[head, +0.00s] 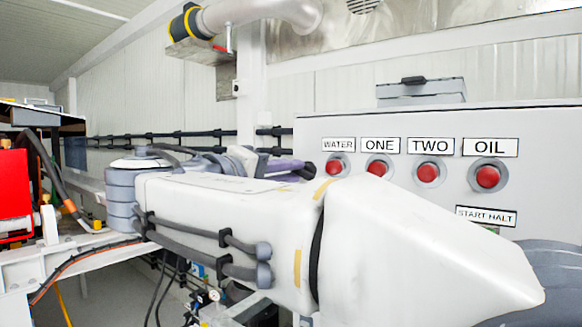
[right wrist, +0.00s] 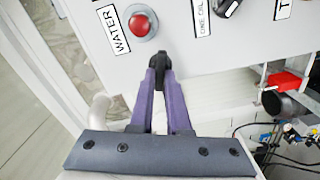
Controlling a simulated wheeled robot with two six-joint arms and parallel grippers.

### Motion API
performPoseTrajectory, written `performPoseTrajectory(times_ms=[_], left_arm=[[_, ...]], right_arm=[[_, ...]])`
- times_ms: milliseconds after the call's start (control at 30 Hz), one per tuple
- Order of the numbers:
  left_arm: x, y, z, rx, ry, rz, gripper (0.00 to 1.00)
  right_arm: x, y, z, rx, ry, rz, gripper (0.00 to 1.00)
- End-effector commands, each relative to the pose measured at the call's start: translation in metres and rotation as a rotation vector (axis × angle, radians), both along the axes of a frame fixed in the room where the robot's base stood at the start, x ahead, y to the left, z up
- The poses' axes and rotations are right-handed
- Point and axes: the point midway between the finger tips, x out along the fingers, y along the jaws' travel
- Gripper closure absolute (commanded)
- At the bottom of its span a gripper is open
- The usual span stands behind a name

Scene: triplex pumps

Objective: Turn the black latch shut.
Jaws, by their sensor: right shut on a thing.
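The black latch (right wrist: 158,66) sits on the pale panel below the red WATER button in the right wrist view. My right gripper (right wrist: 159,78) has purple fingers, and their tips are closed on the latch from both sides. The fingertips cover part of the latch. In the head view the purple fingers of my right gripper (head: 285,168) show just left of the panel's buttons, behind my white arm. My left gripper is in no view.
The control panel (head: 450,135) carries red buttons labelled WATER, ONE, TWO and OIL. The red WATER button (right wrist: 140,26) is close above my fingers. A black knob (right wrist: 230,6) and a red part (right wrist: 285,81) lie to the right. Hoses and cables hang below.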

Motion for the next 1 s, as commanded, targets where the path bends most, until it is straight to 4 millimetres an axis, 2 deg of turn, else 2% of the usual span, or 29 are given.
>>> performPoseTrajectory(times_ms=[433,1000], left_arm=[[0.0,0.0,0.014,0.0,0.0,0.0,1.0],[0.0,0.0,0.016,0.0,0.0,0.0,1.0]], right_arm=[[0.0,0.001,-0.001,-0.234,0.169,0.002,1.0],[0.0,0.001,-0.002,-0.291,0.21,0.003,1.0]])
